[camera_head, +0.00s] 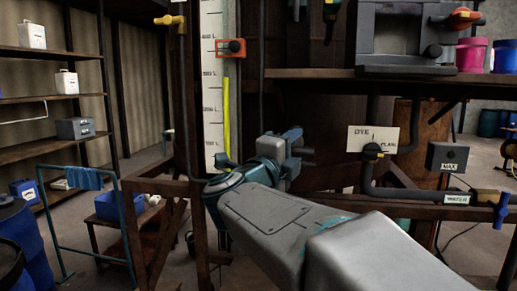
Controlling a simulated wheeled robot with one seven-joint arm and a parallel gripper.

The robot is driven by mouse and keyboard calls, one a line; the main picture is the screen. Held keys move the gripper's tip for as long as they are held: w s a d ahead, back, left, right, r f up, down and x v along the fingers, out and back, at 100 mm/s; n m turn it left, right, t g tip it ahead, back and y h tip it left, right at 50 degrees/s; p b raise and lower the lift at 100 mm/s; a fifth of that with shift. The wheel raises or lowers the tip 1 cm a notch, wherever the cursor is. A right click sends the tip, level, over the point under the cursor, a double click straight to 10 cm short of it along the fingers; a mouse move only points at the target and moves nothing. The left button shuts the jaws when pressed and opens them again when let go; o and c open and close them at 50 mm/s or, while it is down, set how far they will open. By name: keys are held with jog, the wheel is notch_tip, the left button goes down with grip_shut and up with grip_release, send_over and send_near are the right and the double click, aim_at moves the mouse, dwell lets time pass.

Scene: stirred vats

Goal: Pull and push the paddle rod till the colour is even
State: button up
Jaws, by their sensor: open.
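My arm reaches in from the lower right, and my gripper (300,143) is at its end near the middle of the picture. The jaws are open, with nothing visible between them. They are in front of a dark timber frame, just right of a white gauge board (212,110) with a yellow strip. No paddle rod can be made out for sure. A dark upright body (322,48), perhaps a vat, stands behind above the gripper. Its top is out of view, and no liquid colour shows.
A sign reading "DYE" and "PLAIN" (373,139) and a pipe with a blue handle (501,210) are at right. A shelf above holds a grey box (402,35) and a pink pot (471,54). A blue rail (92,223) and blue drums (22,240) stand left.

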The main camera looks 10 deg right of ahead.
jog(key=b+v, duration=0.2)
jog(key=v, duration=1.2)
jog(key=shift+w, duration=0.1)
